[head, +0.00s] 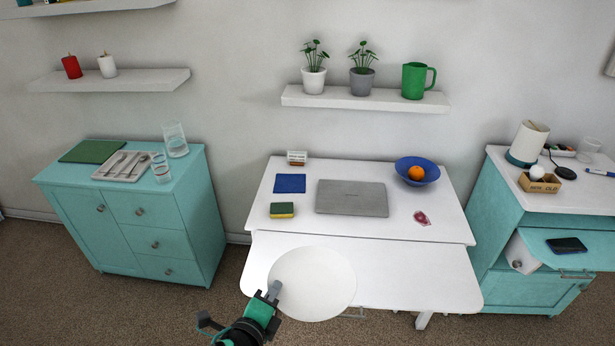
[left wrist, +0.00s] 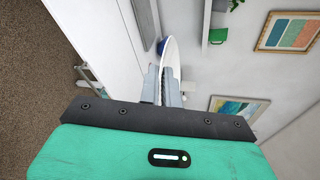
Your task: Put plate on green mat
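A round white plate (head: 318,282) shows in the head view in front of and over the near part of the white table. My left gripper (head: 274,291) is shut on the plate's left rim. In the left wrist view the plate (left wrist: 171,55) is seen nearly edge-on between the fingers of my left gripper (left wrist: 161,86). The green mat (head: 92,151) lies flat on top of the teal cabinet at the left, at its back left corner, with its surface bare. The plate is well away from the mat. My right gripper is not in view.
On the teal cabinet (head: 190,239), a cutlery tray (head: 124,174) and two glasses (head: 175,139) stand right of the mat. The table (head: 395,262) holds a laptop (head: 352,198), a sponge (head: 282,210), a blue cloth (head: 290,183) and a blue bowl (head: 430,170) with an orange. A shelf (head: 112,86) hangs above the cabinet.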

